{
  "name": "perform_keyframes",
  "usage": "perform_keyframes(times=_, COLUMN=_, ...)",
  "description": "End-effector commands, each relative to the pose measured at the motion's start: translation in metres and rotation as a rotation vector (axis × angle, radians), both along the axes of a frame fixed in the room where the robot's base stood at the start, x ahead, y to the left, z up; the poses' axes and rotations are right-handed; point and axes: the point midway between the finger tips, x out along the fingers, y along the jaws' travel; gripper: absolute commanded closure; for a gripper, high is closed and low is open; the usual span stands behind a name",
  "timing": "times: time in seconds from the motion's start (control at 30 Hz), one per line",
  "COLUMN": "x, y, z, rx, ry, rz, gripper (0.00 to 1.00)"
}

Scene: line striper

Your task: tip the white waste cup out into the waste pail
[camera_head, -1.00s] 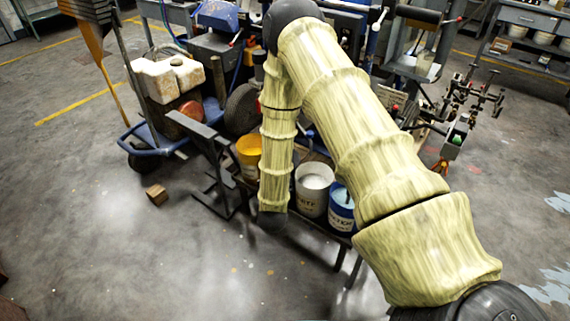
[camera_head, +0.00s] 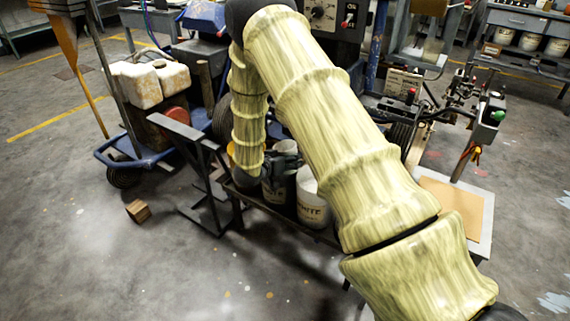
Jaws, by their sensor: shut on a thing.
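My pale yellow-green sleeved arm crosses the view and bends down at the top left. Its dark wrist end hangs by a row of pails. A dark grey shape just right of the wrist, over a greyish pail (camera_head: 273,192), looks like my gripper (camera_head: 284,160). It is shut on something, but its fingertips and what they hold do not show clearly. I cannot make out the white waste cup. A white pail (camera_head: 312,210) with dark lettering stands to the right, partly behind my arm. A yellow pail (camera_head: 231,154) is mostly hidden. I cannot tell which is the waste pail.
The pails stand on a low dark rack beside a dark metal frame (camera_head: 200,170). A wooden block (camera_head: 138,211) lies on open floor. A tan board (camera_head: 455,205) on a pale table is at right.

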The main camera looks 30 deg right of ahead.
Motion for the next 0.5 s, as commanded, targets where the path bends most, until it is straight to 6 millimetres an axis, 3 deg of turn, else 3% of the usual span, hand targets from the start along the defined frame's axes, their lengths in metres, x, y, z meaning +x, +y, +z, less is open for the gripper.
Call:
perform_keyframes(times=0.27, x=-0.0007, y=-0.0025, z=-0.0007, rx=-0.034, ry=0.066, rz=-0.010, gripper=0.62)
perform_keyframes(times=0.5, x=-0.0069, y=-0.0058, z=-0.0028, rx=-0.118, ry=0.234, rz=-0.010, gripper=0.62)
